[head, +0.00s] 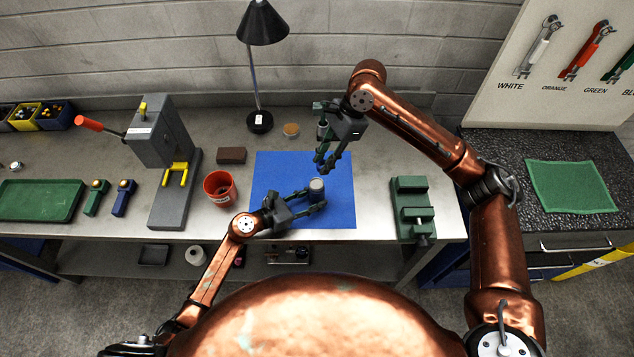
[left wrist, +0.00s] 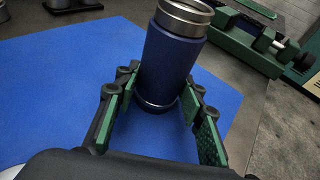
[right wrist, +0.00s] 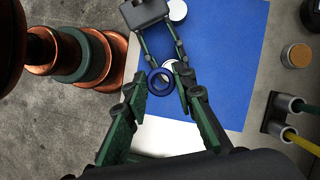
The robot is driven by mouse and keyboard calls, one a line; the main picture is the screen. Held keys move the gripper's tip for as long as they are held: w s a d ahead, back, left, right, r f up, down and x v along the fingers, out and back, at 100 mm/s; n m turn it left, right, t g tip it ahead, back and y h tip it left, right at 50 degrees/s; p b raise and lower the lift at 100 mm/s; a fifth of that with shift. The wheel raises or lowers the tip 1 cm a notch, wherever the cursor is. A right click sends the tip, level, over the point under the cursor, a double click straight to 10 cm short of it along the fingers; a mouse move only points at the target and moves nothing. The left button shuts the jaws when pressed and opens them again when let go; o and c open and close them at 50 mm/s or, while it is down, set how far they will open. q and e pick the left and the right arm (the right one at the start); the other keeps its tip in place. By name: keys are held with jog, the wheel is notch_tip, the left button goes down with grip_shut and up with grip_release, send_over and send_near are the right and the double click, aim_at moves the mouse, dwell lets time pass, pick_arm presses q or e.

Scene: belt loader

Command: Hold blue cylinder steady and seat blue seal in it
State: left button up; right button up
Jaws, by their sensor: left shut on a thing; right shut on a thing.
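The blue cylinder (left wrist: 170,62), with a bare metal rim at its top, stands on the blue mat (head: 342,215). It also shows in the head view (head: 317,190). My left gripper (head: 316,205) is shut on its lower part, one finger on each side. My right gripper (right wrist: 160,86) is shut on the blue seal (right wrist: 152,87), a ring held between its fingertips. In the right wrist view the ring partly overlaps the pale cylinder top behind it. In the head view my right gripper (head: 324,168) is just above and behind the cylinder. The seal is too small to make out there.
A red cup (head: 219,188) and a grey press (head: 172,195) stand left of the mat. A green vise (head: 411,205) is to the right. A black lamp (head: 259,122), a brown block (head: 231,155) and a tan-topped jar (head: 291,129) are behind.

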aim_at(315, 185)
jog(key=shift+w+a+r+m, duration=0.1)
jog(key=shift+w+a+m, duration=0.15)
jog(key=shift+a, duration=0.15)
jog(key=shift+w+a+r+m, duration=0.15)
jog(key=shift+a+m, duration=0.1)
jog(key=shift+a, duration=0.15)
notch_tip(315, 185, down, 10)
jog(key=shift+r, duration=0.1)
jog(key=shift+f, duration=0.3)
pick_arm(q)
jog(key=shift+s+d, duration=0.1)
pick_arm(e)
jog(key=shift+s+f, duration=0.1)
jog(key=shift+f, duration=0.2)
jog(key=o, duration=0.5)
jog(key=shift+d, duration=0.1)
jog(key=o, duration=0.4)
jog(key=shift+f, duration=0.25)
jog(key=shift+r, duration=0.2)
